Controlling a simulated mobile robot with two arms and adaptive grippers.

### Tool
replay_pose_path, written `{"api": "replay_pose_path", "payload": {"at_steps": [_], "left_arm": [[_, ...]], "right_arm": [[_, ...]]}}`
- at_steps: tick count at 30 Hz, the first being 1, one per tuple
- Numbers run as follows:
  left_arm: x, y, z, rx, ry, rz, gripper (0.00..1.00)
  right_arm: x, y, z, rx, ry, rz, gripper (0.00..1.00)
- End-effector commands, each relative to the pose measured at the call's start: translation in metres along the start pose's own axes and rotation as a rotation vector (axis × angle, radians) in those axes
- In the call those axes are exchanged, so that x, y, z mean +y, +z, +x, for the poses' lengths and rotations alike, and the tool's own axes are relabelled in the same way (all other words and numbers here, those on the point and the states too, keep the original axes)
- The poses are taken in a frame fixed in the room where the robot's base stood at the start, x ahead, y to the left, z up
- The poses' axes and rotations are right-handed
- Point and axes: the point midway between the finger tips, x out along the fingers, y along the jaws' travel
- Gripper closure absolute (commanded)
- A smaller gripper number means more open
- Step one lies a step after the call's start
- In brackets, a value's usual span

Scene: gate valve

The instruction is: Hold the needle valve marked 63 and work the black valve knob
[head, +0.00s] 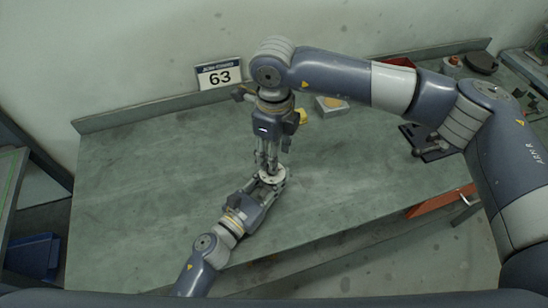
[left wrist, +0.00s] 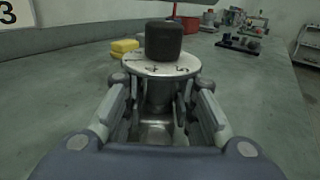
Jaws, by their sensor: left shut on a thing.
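The needle valve shows in the head view as a pale round plate (head: 271,176); in the left wrist view its metal body (left wrist: 159,95) stands upright under the marked plate. The black valve knob (left wrist: 163,41) sits on top of the plate; in the head view my right gripper hides it. My left gripper (head: 274,181) is shut on the valve body, one finger on each side, below the plate. My right gripper (head: 268,163) points down just above the valve. Whether its fingers are apart or touch the knob is unclear. The 63 sign (head: 219,75) stands at the bench's back edge.
The green bench top (head: 150,160) is mostly clear left of the valve. A yellow block (left wrist: 124,46) lies behind the valve. A grey box (head: 331,106) stands behind it and a dark fixture (head: 428,148) to its right. A blue bin (head: 34,256) is down at left.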

Motion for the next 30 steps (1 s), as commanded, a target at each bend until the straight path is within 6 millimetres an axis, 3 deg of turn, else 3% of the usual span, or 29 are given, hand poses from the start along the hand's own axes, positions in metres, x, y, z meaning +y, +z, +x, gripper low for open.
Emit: {"api": "replay_pose_path", "payload": {"at_steps": [6,12,27,28,30], "left_arm": [[0.000,0.000,0.000,0.000,0.001,0.000,1.00],[0.000,0.000,0.000,0.000,0.001,0.000,1.00],[0.000,0.000,0.000,0.000,0.001,0.000,1.00],[0.000,0.000,0.000,0.000,0.001,0.000,0.70],[0.000,0.000,0.000,0.000,0.001,0.000,0.54]], "right_arm": [[-0.001,0.001,-0.049,-0.004,-0.004,0.001,0.56],[-0.001,0.000,-0.077,-0.001,-0.003,0.001,0.56],[0.000,0.000,-0.085,0.000,-0.001,0.001,0.56],[0.000,0.000,-0.085,0.000,-0.001,0.001,0.56],[0.000,0.000,-0.085,0.000,-0.001,0.001,0.56]]}}
